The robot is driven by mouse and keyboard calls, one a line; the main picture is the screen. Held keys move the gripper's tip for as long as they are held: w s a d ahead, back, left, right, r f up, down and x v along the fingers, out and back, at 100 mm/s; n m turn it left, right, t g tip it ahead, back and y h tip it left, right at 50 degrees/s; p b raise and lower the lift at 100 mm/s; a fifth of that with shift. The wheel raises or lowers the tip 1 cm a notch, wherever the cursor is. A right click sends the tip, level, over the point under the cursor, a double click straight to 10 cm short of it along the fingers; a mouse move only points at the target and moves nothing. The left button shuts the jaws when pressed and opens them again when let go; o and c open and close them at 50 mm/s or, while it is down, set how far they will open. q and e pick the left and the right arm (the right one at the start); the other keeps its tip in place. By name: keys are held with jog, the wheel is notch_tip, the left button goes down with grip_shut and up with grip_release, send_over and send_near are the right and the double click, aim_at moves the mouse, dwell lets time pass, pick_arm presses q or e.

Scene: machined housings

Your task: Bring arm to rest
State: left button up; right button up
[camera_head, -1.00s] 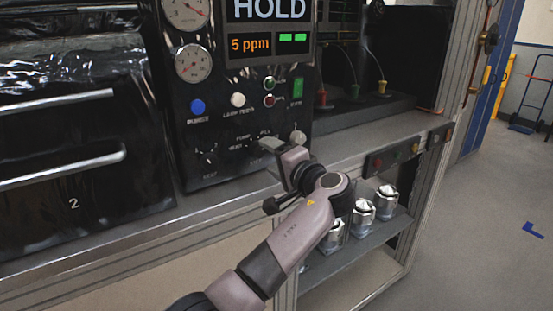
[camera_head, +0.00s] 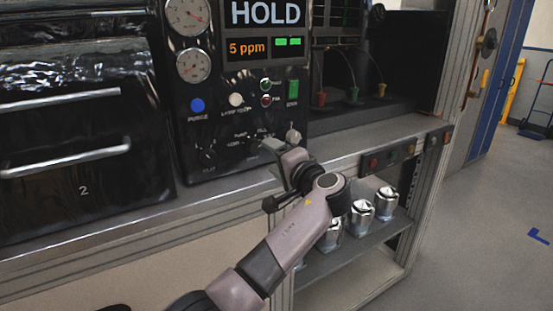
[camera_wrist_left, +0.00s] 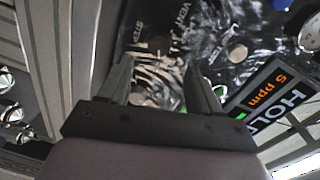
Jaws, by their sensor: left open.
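My left arm comes in from the bottom of the head view. Its gripper (camera_head: 272,146) is in front of the lower right part of the black control panel (camera_head: 230,165), close to a light knob (camera_head: 293,136). In the left wrist view the two dark fingers of the left gripper (camera_wrist_left: 165,82) stand apart with nothing between them. The panel (camera_wrist_left: 185,30) shows rotated beyond the fingers. Whether a fingertip touches the panel cannot be told. My right gripper is not in view.
The panel has gauges (camera_head: 193,65), a HOLD display (camera_head: 265,13) and buttons. A drawer front with bar handles (camera_head: 65,158) is to the left. Several silver housings (camera_head: 362,211) stand on a shelf below the worktop. Open floor (camera_head: 490,220) lies to the right.

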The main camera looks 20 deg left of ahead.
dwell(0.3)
pick_arm(q)
jog(key=s+a+f+n+g+h, duration=0.15)
jog(key=s+f+h, duration=0.25)
jog(key=s+f, duration=0.7)
jog(key=s+a+f+n+g+h, duration=0.1)
jog(key=s+a+f+g+h, duration=0.2)
jog(key=s+f, duration=0.8)
jog(key=s+d+f+g+h, duration=0.15)
jog(key=s+h, duration=0.25)
jog(key=s, duration=0.6)
jog(key=s+d+f+g+h, duration=0.1)
jog(key=s+d+f+h, duration=0.2)
jog(key=s, duration=0.7)
jog(key=w+d+f+t+h, duration=0.1)
jog(key=w+d+f+t, duration=0.1)
jog(key=w+f+t, duration=0.4)
notch_tip(320, 180, down, 3)
jog(key=shift+w+d+f+t+h, duration=0.1)
jog(key=shift+w+d+t+h, duration=0.1)
jog(key=shift+w+t+h, duration=0.25)
jog(key=shift+d, duration=0.1)
dwell(0.9)
